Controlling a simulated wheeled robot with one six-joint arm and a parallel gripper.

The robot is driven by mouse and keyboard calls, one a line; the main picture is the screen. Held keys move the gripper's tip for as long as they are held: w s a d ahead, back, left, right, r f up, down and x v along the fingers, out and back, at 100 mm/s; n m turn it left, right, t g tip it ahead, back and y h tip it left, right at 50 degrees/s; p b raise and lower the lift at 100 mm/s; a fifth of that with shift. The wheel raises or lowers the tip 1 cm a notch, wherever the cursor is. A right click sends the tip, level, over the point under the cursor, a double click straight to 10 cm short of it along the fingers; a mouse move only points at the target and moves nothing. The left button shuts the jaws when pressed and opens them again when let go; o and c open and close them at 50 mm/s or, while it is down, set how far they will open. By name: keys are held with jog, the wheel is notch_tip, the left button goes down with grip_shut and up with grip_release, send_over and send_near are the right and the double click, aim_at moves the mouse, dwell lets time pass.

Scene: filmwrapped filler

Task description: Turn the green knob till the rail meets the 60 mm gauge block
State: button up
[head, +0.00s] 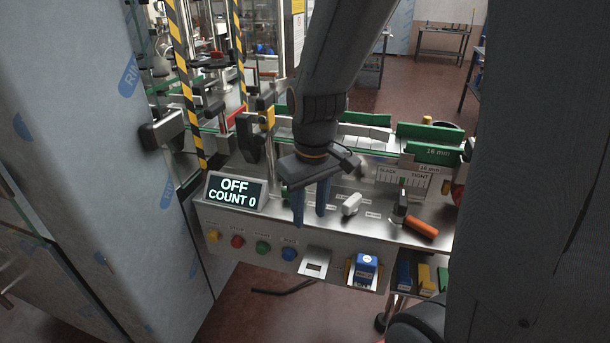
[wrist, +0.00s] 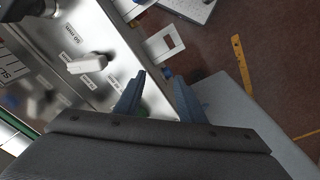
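My gripper (head: 309,220) hangs over the left part of the steel control panel, its two blue fingers apart and pointing down. In the wrist view my gripper (wrist: 156,75) is open, with a small green part (wrist: 144,110), likely the green knob, showing low between the fingers and partly hidden by the left one. I cannot tell if the fingers touch it. Green rails (head: 430,133) run along the back of the machine. A blue block (head: 364,268) sits in a holder at the panel's front; its marking is too small to read.
A white knob (head: 350,204) and an orange-handled lever (head: 421,228) stand right of my gripper. A display (head: 236,191) reads OFF, COUNT 0. Coloured buttons (head: 263,248) line the front face. A yellow block (head: 425,278) stands among others at the right. A large grey panel blocks the left.

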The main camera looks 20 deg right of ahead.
jog(key=w+r+n, duration=0.2)
jog(key=w, duration=0.2)
jog(key=w+r+n+p, duration=0.1)
jog(key=w+r+n, duration=0.1)
jog(key=w+n, duration=0.1)
jog(key=w+r+n+g, duration=0.1)
jog(key=w+r+n, duration=0.1)
jog(key=w, duration=0.3)
jog(key=shift+d+n, duration=0.25)
jog(key=shift+n, duration=0.05)
jog(key=shift+w, duration=0.15)
jog(key=shift+f+p, duration=0.35)
jog(key=shift+f, duration=0.05)
notch_tip(320, 180, down, 7)
jog(key=shift+r+p, duration=0.1)
jog(key=shift+p, duration=0.75)
grip_shut()
